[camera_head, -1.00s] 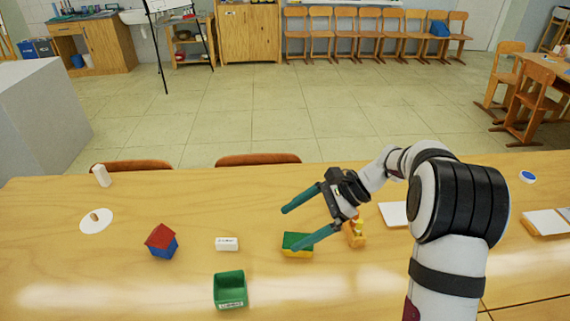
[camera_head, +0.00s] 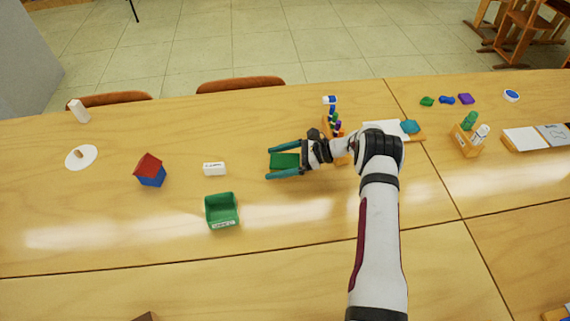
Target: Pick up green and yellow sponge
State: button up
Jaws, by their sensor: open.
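The sponge (camera_head: 285,161) lies on the wooden table, its green top showing; its yellow part is hardly visible in this view. My gripper (camera_head: 268,162) is open, its two teal fingers pointing left. One finger is on the far side of the sponge and one on the near side, so the sponge appears between them. I cannot tell whether the fingers touch it.
A white eraser-like block (camera_head: 214,169) and a green open box (camera_head: 221,211) stand left of the sponge. A red-and-blue house-shaped block (camera_head: 150,170) is further left. A wooden holder with colored items (camera_head: 335,127) stands close behind my gripper.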

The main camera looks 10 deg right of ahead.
jog(key=shift+w+a+f, duration=0.1)
jog(key=shift+a+f, duration=0.15)
jog(key=shift+a, duration=0.4)
jog(key=c, duration=1.3)
jog(key=shift+r, duration=0.1)
